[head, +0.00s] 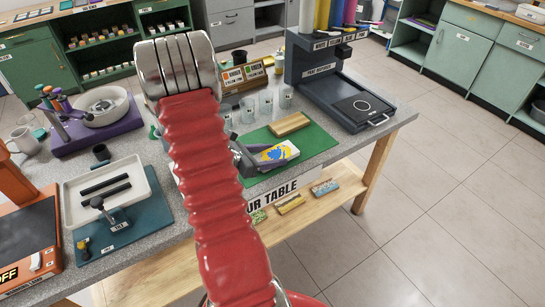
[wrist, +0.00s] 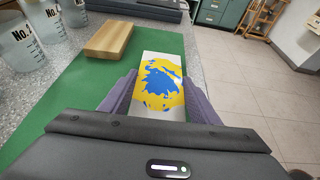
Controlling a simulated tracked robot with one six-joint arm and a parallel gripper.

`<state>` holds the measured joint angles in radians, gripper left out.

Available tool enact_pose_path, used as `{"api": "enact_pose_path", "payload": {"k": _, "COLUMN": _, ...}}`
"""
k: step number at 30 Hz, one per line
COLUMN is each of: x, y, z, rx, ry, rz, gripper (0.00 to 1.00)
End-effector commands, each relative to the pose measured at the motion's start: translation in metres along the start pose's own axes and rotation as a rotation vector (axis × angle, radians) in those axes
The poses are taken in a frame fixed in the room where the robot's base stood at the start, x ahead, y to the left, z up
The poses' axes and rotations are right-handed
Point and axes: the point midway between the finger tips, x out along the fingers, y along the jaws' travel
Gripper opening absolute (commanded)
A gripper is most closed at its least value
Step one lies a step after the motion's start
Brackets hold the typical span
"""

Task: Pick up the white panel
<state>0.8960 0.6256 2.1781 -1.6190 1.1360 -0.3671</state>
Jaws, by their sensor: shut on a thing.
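The white panel (head: 275,153) has a yellow and blue paint patch on its face. It also shows in the wrist view (wrist: 150,62), reaching forward between the purple fingers. My gripper (wrist: 160,85) is shut on the panel, with one finger against each long side. In the head view my gripper (head: 278,155) is at the green mat (head: 317,142), partly hidden behind my red arm. The panel is over the mat's right part. I cannot tell whether it touches the mat.
A wooden block (wrist: 108,41) lies on the mat beyond the panel, to the left. Numbered clear cups (wrist: 43,22) stand left of it. A dark grey stand (head: 335,80) is at the back right. Open floor (head: 450,200) lies right of the table.

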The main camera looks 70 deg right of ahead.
Motion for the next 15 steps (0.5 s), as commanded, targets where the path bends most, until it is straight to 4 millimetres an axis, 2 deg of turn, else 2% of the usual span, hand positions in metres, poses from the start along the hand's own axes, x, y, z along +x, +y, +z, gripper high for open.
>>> {"api": "enact_pose_path", "payload": {"k": 15, "x": -0.027, "y": 0.000, "z": 0.066, "rx": 0.004, "ry": -0.001, "rz": 0.002, "gripper": 0.31}}
